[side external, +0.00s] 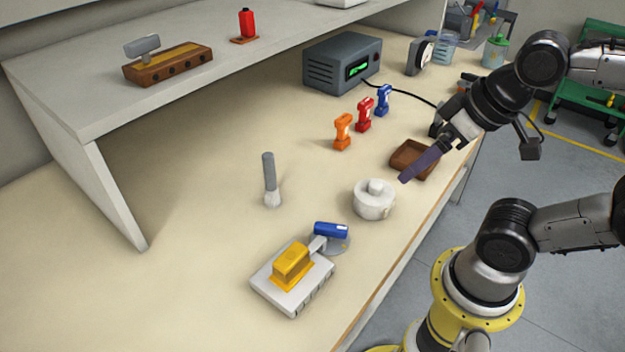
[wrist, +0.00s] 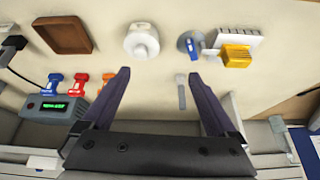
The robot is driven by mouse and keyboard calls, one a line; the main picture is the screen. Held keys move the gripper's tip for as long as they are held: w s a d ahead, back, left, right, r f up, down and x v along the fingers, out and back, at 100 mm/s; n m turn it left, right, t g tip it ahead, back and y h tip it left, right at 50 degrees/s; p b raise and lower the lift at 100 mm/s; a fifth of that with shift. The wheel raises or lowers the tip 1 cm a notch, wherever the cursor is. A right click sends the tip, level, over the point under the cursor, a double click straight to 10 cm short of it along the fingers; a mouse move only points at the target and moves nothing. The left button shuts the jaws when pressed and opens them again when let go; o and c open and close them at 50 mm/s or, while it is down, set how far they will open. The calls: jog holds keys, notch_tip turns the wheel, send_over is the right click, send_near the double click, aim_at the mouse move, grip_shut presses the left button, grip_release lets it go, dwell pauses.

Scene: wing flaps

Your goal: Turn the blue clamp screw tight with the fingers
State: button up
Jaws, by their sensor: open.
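The blue clamp screw (side external: 331,230) is a short blue cylinder. It sits at the end of a metal arm beside a yellow block (side external: 291,262) on a light grey base (side external: 272,290), at the front of the bench. It also shows in the wrist view (wrist: 191,46), just beyond the right fingertip. My gripper (side external: 403,178) is in the air above the bench, up and to the right of the screw and apart from it. In the wrist view my gripper (wrist: 159,73) has its two dark purple fingers wide apart with nothing held between them.
A white lidded pot (side external: 374,200) and a brown tray (side external: 413,160) stand near the gripper. A grey-handled brush (side external: 270,180) stands left of the pot. Orange (side external: 342,132), red (side external: 365,115) and blue (side external: 383,100) pieces stand before a grey box (side external: 342,63). A raised shelf (side external: 100,100) is at left.

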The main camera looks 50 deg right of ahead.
jog(key=shift+r+m, duration=0.25)
jog(key=shift+m, duration=0.65)
jog(key=m+g, duration=0.6)
jog(key=m, duration=0.4)
send_over(331, 225)
notch_tip(331, 225, down, 4)
jog(key=f, duration=0.1)
notch_tip(331, 225, down, 13)
jog(key=shift+r, duration=0.1)
